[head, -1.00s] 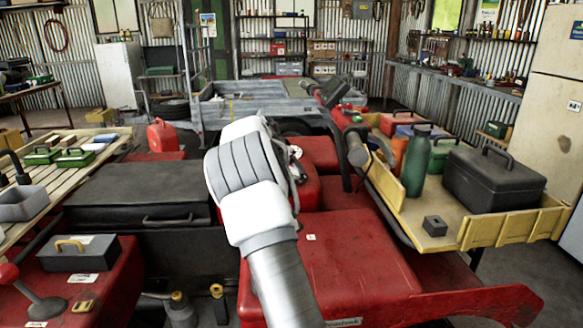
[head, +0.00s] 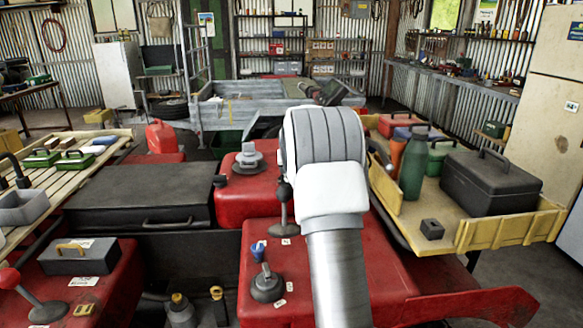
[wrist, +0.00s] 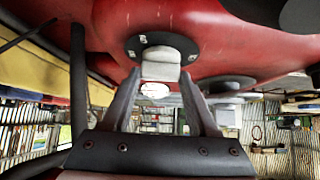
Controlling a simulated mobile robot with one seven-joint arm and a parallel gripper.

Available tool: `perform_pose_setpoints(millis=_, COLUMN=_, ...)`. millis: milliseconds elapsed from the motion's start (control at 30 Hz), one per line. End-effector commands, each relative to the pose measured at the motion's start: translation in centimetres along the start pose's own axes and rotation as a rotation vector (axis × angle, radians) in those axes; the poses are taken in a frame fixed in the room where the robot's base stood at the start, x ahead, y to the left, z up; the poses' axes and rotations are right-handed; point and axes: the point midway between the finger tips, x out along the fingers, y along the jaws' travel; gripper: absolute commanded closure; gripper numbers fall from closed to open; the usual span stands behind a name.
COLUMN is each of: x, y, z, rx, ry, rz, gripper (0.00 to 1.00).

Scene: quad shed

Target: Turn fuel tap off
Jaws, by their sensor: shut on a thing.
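In the wrist view, a grey knob (wrist: 160,62), apparently the fuel tap, stands on a round black plate (wrist: 131,44) with small pale marks. The plate is on a red body panel (wrist: 100,30). My gripper (wrist: 160,76) has a finger on each side of the knob's grey lever and is shut on it. The marks are too small to read. In the head view, my arm hides the gripper and this tap.
The red quad body (head: 345,265) carries a grey cap (head: 249,155), a black knob (head: 267,286) and a blue fitting (head: 258,250) left of my arm. A yellow-sided tray (head: 510,232) with a green flask (head: 414,168) and black toolbox (head: 492,180) lies to the right.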

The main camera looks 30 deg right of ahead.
Motion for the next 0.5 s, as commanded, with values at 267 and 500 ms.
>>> perform_pose_setpoints(millis=267, x=0.0, y=0.11, z=0.04, rx=-0.043, ry=-0.002, rz=-0.045, gripper=0.96)
perform_pose_setpoints(millis=500, x=0.05, y=0.05, z=0.1, rx=-0.053, ry=-0.003, rz=-0.052, gripper=0.96)
